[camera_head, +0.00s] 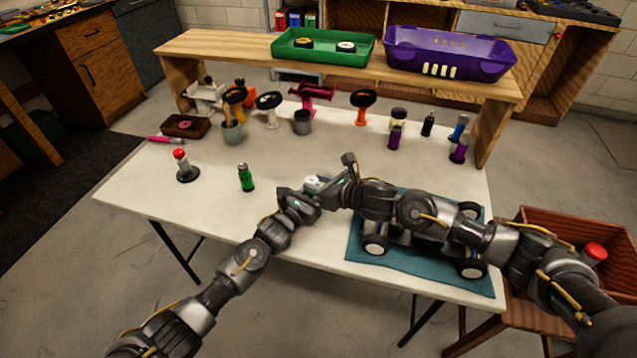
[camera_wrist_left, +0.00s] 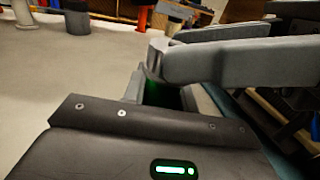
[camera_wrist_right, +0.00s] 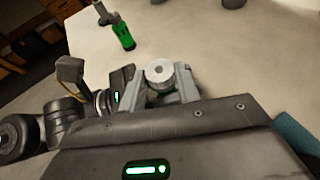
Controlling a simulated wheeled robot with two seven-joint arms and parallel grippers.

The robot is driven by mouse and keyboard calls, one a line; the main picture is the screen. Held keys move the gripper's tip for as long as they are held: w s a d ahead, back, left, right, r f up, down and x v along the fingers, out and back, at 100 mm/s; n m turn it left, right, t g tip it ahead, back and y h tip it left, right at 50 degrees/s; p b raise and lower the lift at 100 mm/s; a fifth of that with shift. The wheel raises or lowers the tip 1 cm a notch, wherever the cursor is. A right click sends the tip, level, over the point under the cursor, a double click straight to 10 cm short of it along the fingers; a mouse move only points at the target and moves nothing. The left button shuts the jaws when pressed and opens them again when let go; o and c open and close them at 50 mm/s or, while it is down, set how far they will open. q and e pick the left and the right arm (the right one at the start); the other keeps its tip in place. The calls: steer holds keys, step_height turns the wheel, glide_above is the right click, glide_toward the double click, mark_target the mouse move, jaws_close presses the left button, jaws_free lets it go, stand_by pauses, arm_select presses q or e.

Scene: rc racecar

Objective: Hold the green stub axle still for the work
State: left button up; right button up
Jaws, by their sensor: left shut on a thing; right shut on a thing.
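My left gripper (camera_head: 306,196) and right gripper (camera_head: 334,190) meet above the table beside the car. In the left wrist view a dark green piece (camera_wrist_left: 163,96), apparently the stub axle, sits between my left fingers, mostly hidden. My left gripper is shut on it. My right gripper (camera_wrist_right: 160,90) is shut on a white round part with a central hole (camera_wrist_right: 159,72); this part also shows in the head view (camera_head: 312,183). The two grippers are very close together. Whether the white part touches the green piece I cannot tell.
The car (camera_head: 420,240) rests on a teal mat (camera_head: 395,262) at right, partly behind my right arm. Several parts line the table's back.

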steer(key=shift+a, duration=0.1)
steer(key=m+t+h, duration=0.2)
steer(key=m+h, duration=0.1)
steer(key=a+m+t+h, duration=0.1)
steer(key=shift+s+r+m+h, duration=0.1)
steer(key=shift+s+m+h, duration=0.15)
steer(key=shift+m+h, duration=0.05)
steer(key=shift+a+m+t+h, duration=0.15)
steer(key=shift+m+t+h, duration=0.25)
steer(key=shift+m+h, duration=1.2)
steer(key=o, duration=1)
steer(key=shift+s, duration=0.1)
steer(key=shift+s, duration=0.1)
